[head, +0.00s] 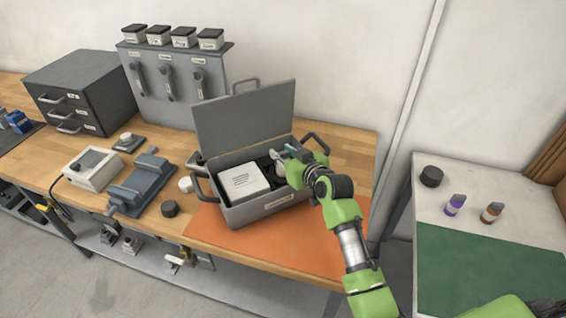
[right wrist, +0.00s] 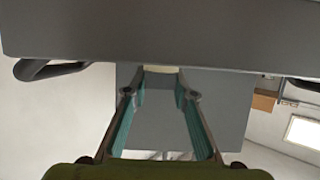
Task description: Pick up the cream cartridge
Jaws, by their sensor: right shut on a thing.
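My right gripper (head: 280,156) reaches into the open grey case (head: 270,208) from the right in the head view. In the right wrist view the gripper (right wrist: 160,78) has its teal fingers on either side of a small cream piece, the cream cartridge (right wrist: 160,69), and is shut on it. Only a thin strip of the cartridge shows there; the rest is hidden behind the case's grey wall. In the head view I cannot make out the cartridge, as the gripper and the case's contents cover that spot. My left gripper is not in view.
A white box (head: 243,181) fills the left part of the case. The raised lid (head: 246,118) stands behind it, and handles stick out at both ends. A dark vise-like tool (head: 140,184) and a black puck (head: 170,208) lie to the left. The orange mat (head: 240,246) in front is clear.

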